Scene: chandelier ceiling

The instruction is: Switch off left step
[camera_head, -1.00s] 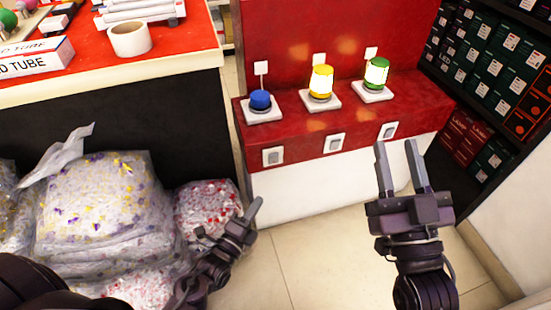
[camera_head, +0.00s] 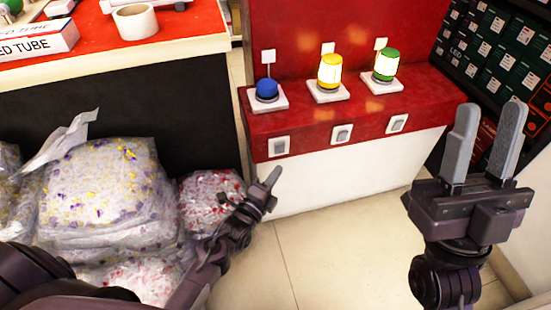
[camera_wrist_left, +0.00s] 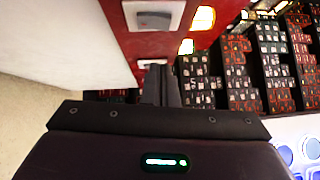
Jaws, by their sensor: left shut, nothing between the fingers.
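A red counter (camera_head: 310,127) carries a dark blue lamp (camera_head: 266,90), a lit yellow lamp (camera_head: 330,72) and a lit green lamp (camera_head: 386,64). On its front face are the left switch (camera_head: 279,147), middle switch (camera_head: 342,134) and right switch (camera_head: 397,123). My left gripper (camera_head: 274,174) is shut and empty, its tip just below the left switch in the head view, apparently apart from it. In the left wrist view its closed fingers (camera_wrist_left: 160,85) show below two switches, the larger one (camera_wrist_left: 153,16) at the top. My right gripper (camera_head: 489,108) is open and empty at the right.
Clear bags of confetti (camera_head: 100,195) lie on the floor at left, beside my left arm. A red-topped table (camera_head: 180,25) stands behind them with a tape roll (camera_head: 136,20). Shelves of boxes (camera_head: 500,50) stand at right. The floor (camera_head: 330,245) between my arms is clear.

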